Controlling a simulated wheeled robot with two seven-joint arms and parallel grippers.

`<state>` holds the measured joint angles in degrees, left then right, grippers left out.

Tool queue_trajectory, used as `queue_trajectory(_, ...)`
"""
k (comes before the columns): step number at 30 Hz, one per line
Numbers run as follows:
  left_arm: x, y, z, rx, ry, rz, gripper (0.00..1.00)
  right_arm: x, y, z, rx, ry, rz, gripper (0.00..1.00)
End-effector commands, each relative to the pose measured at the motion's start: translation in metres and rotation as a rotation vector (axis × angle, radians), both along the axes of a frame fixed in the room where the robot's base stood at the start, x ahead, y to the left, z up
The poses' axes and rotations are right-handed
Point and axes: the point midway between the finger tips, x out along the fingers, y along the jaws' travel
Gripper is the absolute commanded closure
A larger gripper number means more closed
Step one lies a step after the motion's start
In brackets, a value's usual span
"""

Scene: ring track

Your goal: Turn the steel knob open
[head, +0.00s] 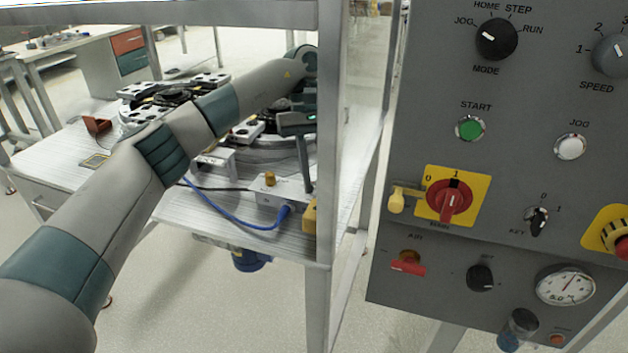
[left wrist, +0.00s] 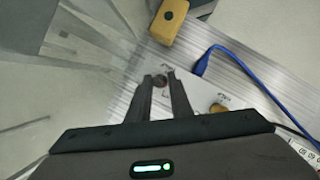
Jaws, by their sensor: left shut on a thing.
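The steel knob (left wrist: 160,81) shows in the left wrist view as a small dark round piece on a pale valve box (left wrist: 195,90). The two dark fingertips of my left gripper (left wrist: 160,76) are on either side of it, shut on it. In the head view my left gripper (head: 307,187) points down at the right end of the same box (head: 262,189). The steel knob is hidden there by the fingers. A brass knob (head: 269,177) stands on the box; it also shows in the left wrist view (left wrist: 218,108). My right gripper is not in view.
A blue hose (head: 245,222) runs from the box over the bench (head: 215,208). A yellow block (left wrist: 168,20) lies near the bench edge. A grey frame post (head: 331,130) stands close right of my gripper. A control panel (head: 385,270) fills the right side.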

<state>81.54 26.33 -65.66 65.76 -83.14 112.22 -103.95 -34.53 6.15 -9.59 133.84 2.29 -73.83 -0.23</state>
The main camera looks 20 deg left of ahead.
Motion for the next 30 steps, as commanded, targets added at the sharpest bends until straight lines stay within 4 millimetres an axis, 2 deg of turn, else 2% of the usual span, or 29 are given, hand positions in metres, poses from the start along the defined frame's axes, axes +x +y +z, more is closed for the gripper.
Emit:
queue_trajectory(12, 0.002, -0.002, 0.002, 0.0, -0.003, -0.287, 1.0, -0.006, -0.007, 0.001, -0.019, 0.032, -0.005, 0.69)
queue_trajectory(30, 0.002, -0.003, 0.001, 0.0, -0.004, -0.352, 1.0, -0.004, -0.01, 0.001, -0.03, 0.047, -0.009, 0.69)
